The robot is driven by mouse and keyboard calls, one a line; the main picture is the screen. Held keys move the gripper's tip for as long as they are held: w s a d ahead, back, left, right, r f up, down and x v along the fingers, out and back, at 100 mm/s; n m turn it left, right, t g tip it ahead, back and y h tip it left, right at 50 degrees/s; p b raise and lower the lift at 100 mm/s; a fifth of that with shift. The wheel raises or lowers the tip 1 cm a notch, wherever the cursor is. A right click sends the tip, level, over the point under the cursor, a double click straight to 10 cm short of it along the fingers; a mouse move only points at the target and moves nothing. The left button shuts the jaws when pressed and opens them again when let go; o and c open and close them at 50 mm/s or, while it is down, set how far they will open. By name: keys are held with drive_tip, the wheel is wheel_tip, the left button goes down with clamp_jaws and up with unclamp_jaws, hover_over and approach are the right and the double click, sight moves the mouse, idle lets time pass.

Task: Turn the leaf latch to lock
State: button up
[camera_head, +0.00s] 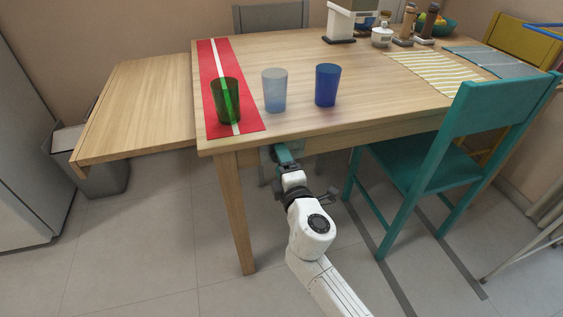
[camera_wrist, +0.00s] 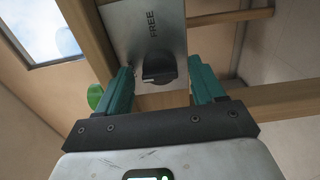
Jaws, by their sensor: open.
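The leaf latch is a dark round knob (camera_wrist: 158,68) on a grey metal plate (camera_wrist: 125,22) in the wrist view. The word FREE is printed on the plate, above the knob in the picture; no other word is readable. My gripper (camera_wrist: 163,74) is open, with one teal finger on each side of the knob and visible gaps between. In the head view my gripper (camera_head: 284,154) reaches to the table's front edge, where the knob is hidden. The wooden leaf (camera_head: 140,105) extends level at the left of the table (camera_head: 345,75).
A green cup (camera_head: 226,100) stands on a red runner (camera_head: 210,75) near the leaf. A pale blue cup (camera_head: 274,90) and a dark blue cup (camera_head: 327,85) stand beside it. A teal chair (camera_head: 430,150) is right of my arm. The floor at left front is clear.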

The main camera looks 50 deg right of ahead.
drive_tip(key=b+v, duration=0.1)
drive_tip(key=v, duration=0.9)
drive_tip(key=shift+s+a, duration=0.1)
drive_tip(key=shift+a, duration=0.05)
drive_tip(key=s+d+f+m+g+y, duration=0.1)
drive_tip(key=s+d+f+m+g, duration=0.3)
drive_tip(key=s+f+m+g, duration=0.5)
drive_tip(key=s+a+f+m+g+y, duration=0.1)
drive_tip(key=s+a+f+g+y, duration=0.3)
drive_tip(key=a, duration=0.3)
drive_tip(key=s+a+f+m+g+y, duration=0.1)
drive_tip(key=s+a+f+m+y, duration=0.1)
drive_tip(key=s+a+f+y, duration=0.3)
wheel_tip(320, 180, up, 26)
drive_tip(key=a+p, duration=0.1)
drive_tip(key=p, duration=2.4)
drive_tip(key=shift+w+f+p, duration=0.25)
drive_tip(key=shift+w+p, duration=0.1)
